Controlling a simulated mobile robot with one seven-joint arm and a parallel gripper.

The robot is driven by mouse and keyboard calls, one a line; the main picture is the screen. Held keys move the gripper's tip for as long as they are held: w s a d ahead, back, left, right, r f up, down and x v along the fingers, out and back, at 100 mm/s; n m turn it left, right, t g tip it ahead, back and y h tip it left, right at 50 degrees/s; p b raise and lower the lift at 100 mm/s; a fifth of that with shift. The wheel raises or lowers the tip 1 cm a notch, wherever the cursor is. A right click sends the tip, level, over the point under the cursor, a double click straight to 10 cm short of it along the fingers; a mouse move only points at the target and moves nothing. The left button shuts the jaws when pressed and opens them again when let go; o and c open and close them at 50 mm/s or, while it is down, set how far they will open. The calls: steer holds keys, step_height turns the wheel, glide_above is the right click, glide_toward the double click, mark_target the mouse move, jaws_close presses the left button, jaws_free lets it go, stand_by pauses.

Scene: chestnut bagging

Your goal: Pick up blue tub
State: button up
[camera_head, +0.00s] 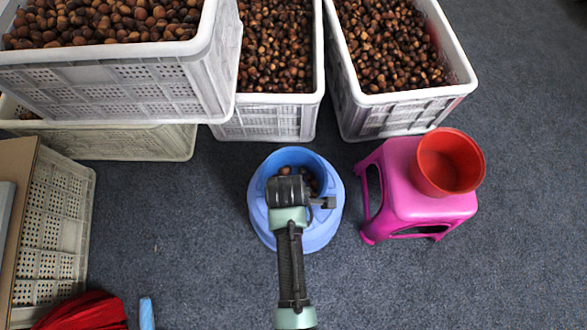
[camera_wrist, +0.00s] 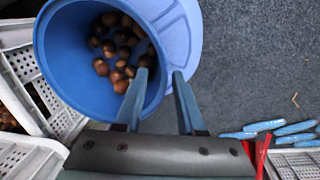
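The blue tub (camera_head: 294,158) holds some chestnuts and stands on a lighter blue round stool (camera_head: 332,218) in the middle of the head view. In the wrist view the tub (camera_wrist: 72,62) is at upper left, its open mouth showing chestnuts inside. The stool's pale top (camera_wrist: 188,35) shows beside it. My gripper (camera_wrist: 161,73) is open at the tub's near rim. One finger is over the tub's mouth and the other outside its wall, with the rim between them and a visible gap. In the head view my gripper (camera_head: 325,203) covers part of the tub.
A pink stool (camera_head: 405,190) with a red tub (camera_head: 450,160) stands close at right. White crates full of chestnuts (camera_head: 265,120) line the back. An empty-looking crate (camera_head: 50,230) and a red bag (camera_head: 85,312) are at left. Floor at lower right is clear.

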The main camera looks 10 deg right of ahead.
steer(key=shift+w+d+f+b, duration=0.1)
steer(key=shift+w+f+b, duration=0.1)
steer(key=shift+f+b, duration=1.3)
steer(key=shift+w+d+f+b, duration=0.15)
steer(key=shift+f+b, duration=0.8)
steer(key=shift+f, duration=0.95)
steer(key=shift+r, duration=0.1)
steer(key=shift+c, duration=0.3)
jaws_close()
